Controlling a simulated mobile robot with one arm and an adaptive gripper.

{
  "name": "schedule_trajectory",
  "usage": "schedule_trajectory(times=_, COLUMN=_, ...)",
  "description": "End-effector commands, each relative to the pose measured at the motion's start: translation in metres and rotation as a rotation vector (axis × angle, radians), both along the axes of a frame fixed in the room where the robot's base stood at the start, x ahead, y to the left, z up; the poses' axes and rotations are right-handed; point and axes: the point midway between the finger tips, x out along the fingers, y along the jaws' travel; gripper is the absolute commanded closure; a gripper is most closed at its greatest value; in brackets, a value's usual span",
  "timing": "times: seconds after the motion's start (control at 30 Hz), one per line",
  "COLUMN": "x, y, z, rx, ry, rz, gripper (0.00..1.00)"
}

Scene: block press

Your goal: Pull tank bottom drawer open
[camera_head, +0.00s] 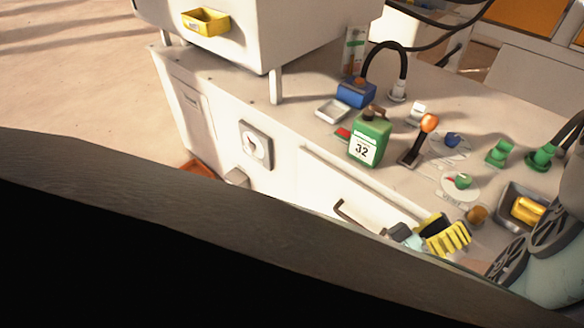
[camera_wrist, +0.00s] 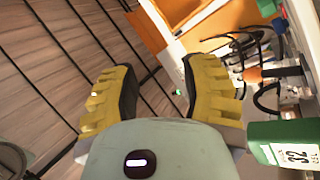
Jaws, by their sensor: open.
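A white drawer front (camera_head: 325,180) is set in the side of the white cabinet, below the worktop, and looks flush with it. A dark bar handle (camera_head: 345,213) sticks out from this front; the lower part is hidden by a dark shape in the foreground. My gripper (camera_head: 440,232) has yellow ribbed fingers and is to the right of the handle, apart from it. In the wrist view, my gripper (camera_wrist: 158,68) has its fingers spread wide with nothing between them. The handle cannot be made out in the wrist view.
A green canister marked 32 (camera_head: 369,138) stands on the worktop near its edge and shows in the wrist view (camera_wrist: 285,145). An orange-topped lever (camera_head: 428,123) and green knobs (camera_head: 500,152) are behind. A white box with a yellow drawer (camera_head: 205,21) stands at upper left.

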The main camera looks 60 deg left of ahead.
Motion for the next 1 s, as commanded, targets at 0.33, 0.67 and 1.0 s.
schedule_trajectory(times=0.33, x=-0.032, y=0.05, z=-0.19, rx=-0.192, ry=0.234, rz=0.035, gripper=0.54)
schedule_trajectory(times=0.67, x=-0.075, y=0.097, z=-0.339, rx=-0.401, ry=0.414, rz=0.121, gripper=0.54)
schedule_trajectory(times=1.0, x=-0.128, y=0.14, z=-0.468, rx=-0.622, ry=0.538, rz=0.254, gripper=0.54)
